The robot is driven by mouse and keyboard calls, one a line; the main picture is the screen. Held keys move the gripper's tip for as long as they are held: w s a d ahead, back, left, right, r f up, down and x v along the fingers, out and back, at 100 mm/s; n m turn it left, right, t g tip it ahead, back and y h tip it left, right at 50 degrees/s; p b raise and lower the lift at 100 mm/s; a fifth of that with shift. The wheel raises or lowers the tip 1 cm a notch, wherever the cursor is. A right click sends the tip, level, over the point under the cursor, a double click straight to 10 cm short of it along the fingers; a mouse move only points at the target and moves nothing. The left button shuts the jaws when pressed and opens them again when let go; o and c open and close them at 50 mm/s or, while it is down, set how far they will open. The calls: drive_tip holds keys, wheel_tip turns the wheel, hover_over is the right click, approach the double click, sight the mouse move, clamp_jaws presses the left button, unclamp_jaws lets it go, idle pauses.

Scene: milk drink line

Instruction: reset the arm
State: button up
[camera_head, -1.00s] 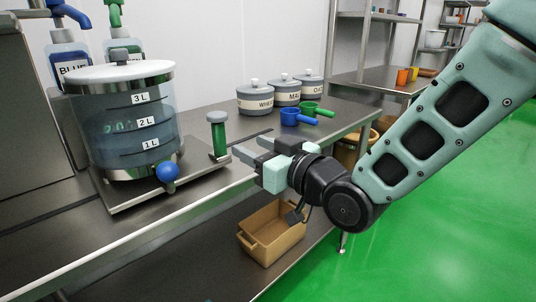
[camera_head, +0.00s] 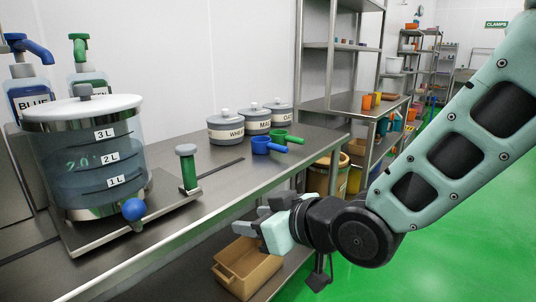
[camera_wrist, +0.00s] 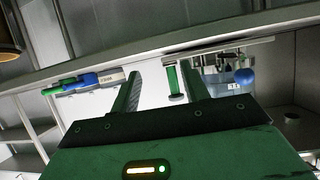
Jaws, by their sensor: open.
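My gripper (camera_head: 254,222) is open and empty in the head view, in front of the steel counter's front edge and above a tan bin. Its fingers point left. In the wrist view my gripper's two fingers (camera_wrist: 160,92) stand apart with nothing held between them. A green-handled lever with a grey top (camera_head: 187,168) stands on the counter, to the left of and above my gripper in the head view. It also shows between the fingers in the wrist view (camera_wrist: 174,82).
The counter (camera_head: 225,185) carries a clear dispenser (camera_head: 95,160) with a blue tap knob (camera_head: 133,209), a blue scoop (camera_head: 262,146), a green scoop (camera_head: 280,137) and labelled canisters (camera_head: 226,127). The tan bin (camera_head: 246,268) is on the lower shelf. Green floor (camera_head: 420,270) is open at right.

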drive_tip(key=s+d+f+m+g+h, duration=0.1)
drive_tip(key=s+d+f+g+h, duration=0.25)
drive_tip(key=s+d, duration=0.5)
drive_tip(key=s+d+f+m+g+h, duration=0.1)
drive_tip(key=s+d+f+g+h, duration=0.1)
drive_tip(key=s+d+g+h, duration=0.5)
drive_tip(key=s+r+t+p, duration=0.1)
drive_tip(key=s+r+p, duration=0.1)
drive_tip(key=r+p, duration=0.7)
drive_tip(key=s+d+r+t+y+p, duration=0.1)
drive_tip(key=s+r+p, duration=0.1)
drive_tip(key=r+p, duration=0.7)
drive_tip(key=shift+d+r, duration=0.2)
